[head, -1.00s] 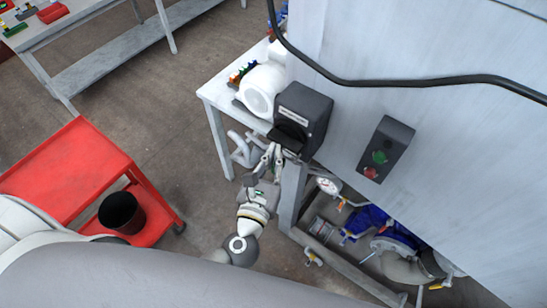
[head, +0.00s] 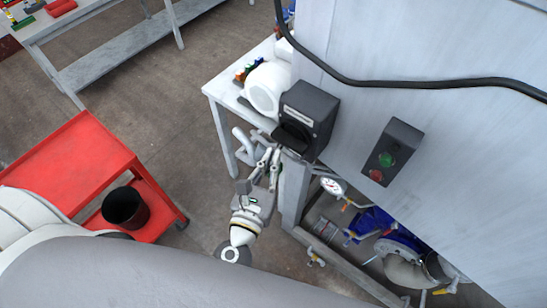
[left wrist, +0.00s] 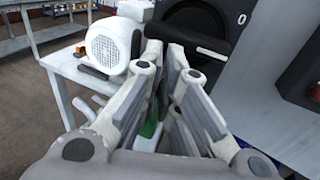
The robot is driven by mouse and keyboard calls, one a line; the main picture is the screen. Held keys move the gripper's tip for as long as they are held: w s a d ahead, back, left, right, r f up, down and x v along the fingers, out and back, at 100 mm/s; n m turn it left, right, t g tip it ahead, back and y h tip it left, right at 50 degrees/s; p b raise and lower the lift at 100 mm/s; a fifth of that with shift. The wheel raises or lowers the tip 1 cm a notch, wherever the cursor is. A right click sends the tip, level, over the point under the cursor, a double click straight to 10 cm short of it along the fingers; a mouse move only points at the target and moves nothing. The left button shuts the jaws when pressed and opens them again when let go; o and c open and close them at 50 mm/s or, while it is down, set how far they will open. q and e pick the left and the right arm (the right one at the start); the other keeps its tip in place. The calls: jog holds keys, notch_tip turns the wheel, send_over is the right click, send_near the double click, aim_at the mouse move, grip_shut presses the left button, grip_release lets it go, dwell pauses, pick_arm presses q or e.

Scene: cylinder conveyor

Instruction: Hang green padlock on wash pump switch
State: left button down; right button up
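The wash pump switch (head: 312,108), a dark grey box with a black rotary handle, is mounted at the cabinet's left edge. It also shows at the top of the left wrist view (left wrist: 196,22), with a "0" beside the handle. My left gripper (head: 270,157) is just below and left of the switch, apart from it. Its fingertips (left wrist: 166,50) are apart, with nothing visible between them. A small green and white piece (left wrist: 150,130) shows low between the fingers; I cannot tell whether it is the green padlock. No padlock is visible on the switch. My right gripper is not in view.
Several small coloured items (head: 243,73) lie on the white table (head: 228,97) beside a white motor (head: 268,86). A grey button box (head: 393,152) is right of the switch. A red cart (head: 65,165) with a black bin (head: 125,207) stands left. Open floor lies between.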

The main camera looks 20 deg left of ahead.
pick_arm(q)
jog(key=shift+s+a, duration=0.3)
jog(key=shift+s, duration=0.6)
jog(key=shift+a+f+b, duration=0.1)
jog(key=shift+b, duration=0.3)
